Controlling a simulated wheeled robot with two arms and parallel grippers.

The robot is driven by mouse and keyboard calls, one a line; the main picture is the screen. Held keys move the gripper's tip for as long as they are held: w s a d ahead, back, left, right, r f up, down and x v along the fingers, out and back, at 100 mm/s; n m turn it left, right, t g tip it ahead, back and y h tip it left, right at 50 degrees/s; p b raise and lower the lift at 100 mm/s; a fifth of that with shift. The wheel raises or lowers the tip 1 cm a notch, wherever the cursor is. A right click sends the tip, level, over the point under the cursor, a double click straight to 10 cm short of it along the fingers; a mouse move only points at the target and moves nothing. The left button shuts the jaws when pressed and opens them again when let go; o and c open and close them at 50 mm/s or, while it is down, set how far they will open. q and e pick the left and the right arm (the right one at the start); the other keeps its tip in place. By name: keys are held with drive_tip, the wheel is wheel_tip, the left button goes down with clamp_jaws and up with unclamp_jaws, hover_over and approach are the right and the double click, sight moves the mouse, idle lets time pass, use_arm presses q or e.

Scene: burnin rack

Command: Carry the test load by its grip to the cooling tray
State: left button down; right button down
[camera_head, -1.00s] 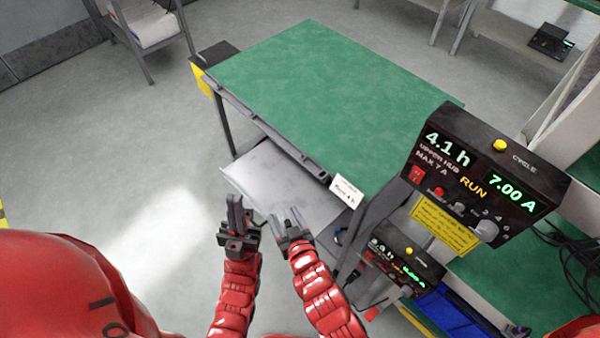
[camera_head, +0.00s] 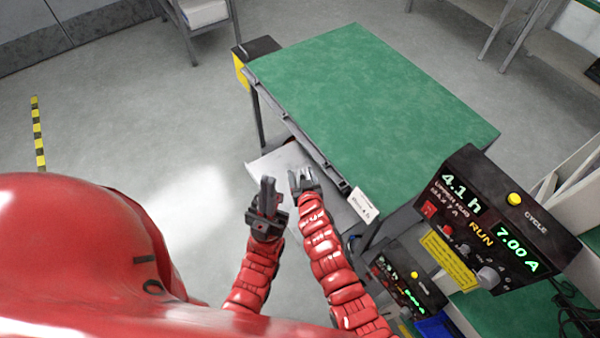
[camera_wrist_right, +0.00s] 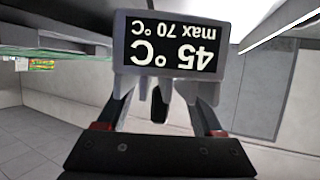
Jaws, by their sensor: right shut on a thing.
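My right gripper (camera_head: 304,181) is beside the near edge of the green-topped table. In the right wrist view, its two fingers (camera_wrist_right: 163,112) are on either side of a dark part under a grey-framed display. I take this for the test load (camera_wrist_right: 120,45); the display reads 45 °C, max 70 °C, upside down. The gripper is shut on it. In the head view the load is hardly distinguishable from the fingers. My left gripper (camera_head: 266,195) is just left of the right one, fingers upward and seen nearly edge-on. I cannot pick out the cooling tray with certainty.
The green-topped table (camera_head: 370,95) has a bare top and a grey lower shelf (camera_head: 270,160). A white card (camera_head: 364,203) hangs at its near corner. A black control unit (camera_head: 495,225) reading 4.1 h and 7.00 A stands to the right. Open floor lies left.

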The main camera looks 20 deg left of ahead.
drive_tip(key=shift+w+a+f, duration=0.1)
drive_tip(key=shift+w+a, duration=0.4)
drive_tip(key=shift+w, duration=0.4)
drive_tip(key=shift+f+b, duration=0.8)
drive_tip(key=shift+f, duration=1.05)
drive_tip(key=shift+f, duration=0.1)
drive_tip(key=shift+c, duration=0.2)
unclamp_jaws()
